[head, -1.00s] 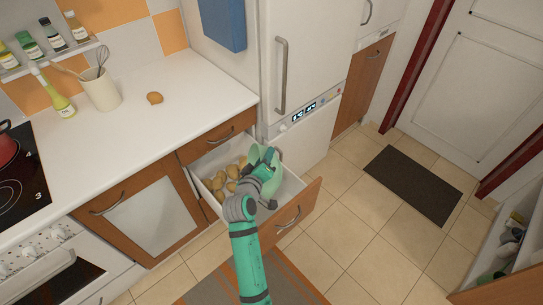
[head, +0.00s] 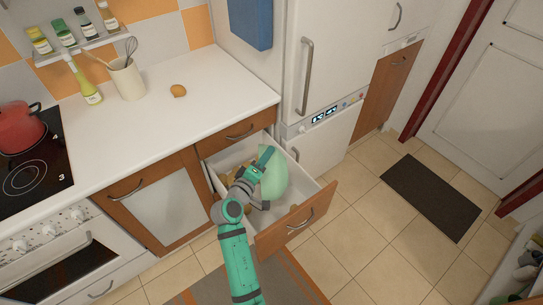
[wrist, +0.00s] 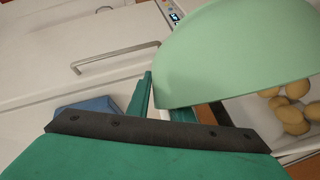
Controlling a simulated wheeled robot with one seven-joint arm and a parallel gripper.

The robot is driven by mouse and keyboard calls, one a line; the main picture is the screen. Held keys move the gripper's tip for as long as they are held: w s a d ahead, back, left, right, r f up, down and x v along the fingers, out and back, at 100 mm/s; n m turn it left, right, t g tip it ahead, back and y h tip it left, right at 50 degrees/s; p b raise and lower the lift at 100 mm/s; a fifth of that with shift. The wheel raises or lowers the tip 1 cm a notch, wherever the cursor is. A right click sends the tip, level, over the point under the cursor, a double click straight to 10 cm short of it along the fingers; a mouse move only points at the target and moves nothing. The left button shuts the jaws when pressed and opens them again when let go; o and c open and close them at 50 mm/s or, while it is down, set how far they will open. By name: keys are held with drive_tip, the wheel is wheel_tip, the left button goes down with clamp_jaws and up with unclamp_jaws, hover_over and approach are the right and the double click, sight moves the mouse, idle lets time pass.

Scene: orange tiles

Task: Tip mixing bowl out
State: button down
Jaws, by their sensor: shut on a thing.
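The mixing bowl (head: 275,179) is pale mint green. It is tilted steeply over the open drawer (head: 318,187), its curved outside showing in the head view. My gripper (head: 262,160) is shut on the bowl's edge; the wrist view also shows the bowl (wrist: 235,50) up close, beside my gripper (wrist: 160,100). Several tan potatoes (wrist: 292,115) lie in the drawer in the wrist view. In the head view, my arm and the bowl hide most of them. I cannot see inside the bowl.
A white counter (head: 190,115) stands above and left of the drawer, with one brown round item (head: 178,90) and a utensil crock (head: 128,78). The fridge (head: 335,70) stands close behind the drawer. Tiled floor is clear to the right, up to a dark mat (head: 430,195).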

drive_tip(key=a+n, duration=0.1)
drive_tip(key=a, duration=0.1)
drive_tip(key=a+n+t+h, duration=0.1)
drive_tip(key=a, duration=0.2)
drive_tip(key=shift+w+a+f+n, duration=0.1)
drive_tip(key=shift+a+f+n, duration=0.1)
drive_tip(key=shift+a+n, duration=0.2)
idle(0.4)
drive_tip(key=shift+a, duration=0.15)
idle(0.4)
idle(0.7)
